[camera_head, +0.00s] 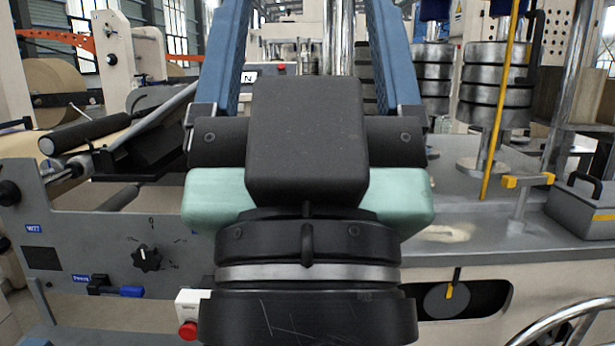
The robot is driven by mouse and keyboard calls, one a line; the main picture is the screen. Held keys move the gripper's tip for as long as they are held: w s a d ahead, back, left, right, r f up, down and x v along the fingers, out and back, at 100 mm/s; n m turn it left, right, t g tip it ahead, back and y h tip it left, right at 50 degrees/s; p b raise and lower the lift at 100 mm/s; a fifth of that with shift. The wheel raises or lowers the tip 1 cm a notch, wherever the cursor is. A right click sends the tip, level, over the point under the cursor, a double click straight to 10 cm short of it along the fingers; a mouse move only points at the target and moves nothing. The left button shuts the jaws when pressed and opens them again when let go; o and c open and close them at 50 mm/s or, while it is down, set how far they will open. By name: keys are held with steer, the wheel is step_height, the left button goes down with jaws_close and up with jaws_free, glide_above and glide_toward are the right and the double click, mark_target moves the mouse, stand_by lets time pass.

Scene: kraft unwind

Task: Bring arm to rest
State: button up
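My gripper (310,30) fills the middle of the head view, seen from behind and close to the camera. Its black wrist with a silver ring is at the bottom. Above it are a teal body and a black box-shaped housing. Two blue fingers rise on either side, wide apart, and run out of the top of the picture. Their tips are cut off. I see nothing held in the visible part of the gap. The housing hides much of the machine behind it.
A grey machine bench (490,235) spans the view behind my gripper. A front panel (90,255) with a black knob (146,258) is at left. A yellow pole (502,100) stands before stacked metal discs (490,85). A grey toolbox (585,212) and handwheel (560,325) are at right.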

step_height(320, 180, up, 23)
steer(key=p, duration=2.1)
steer(key=shift+r, duration=0.15)
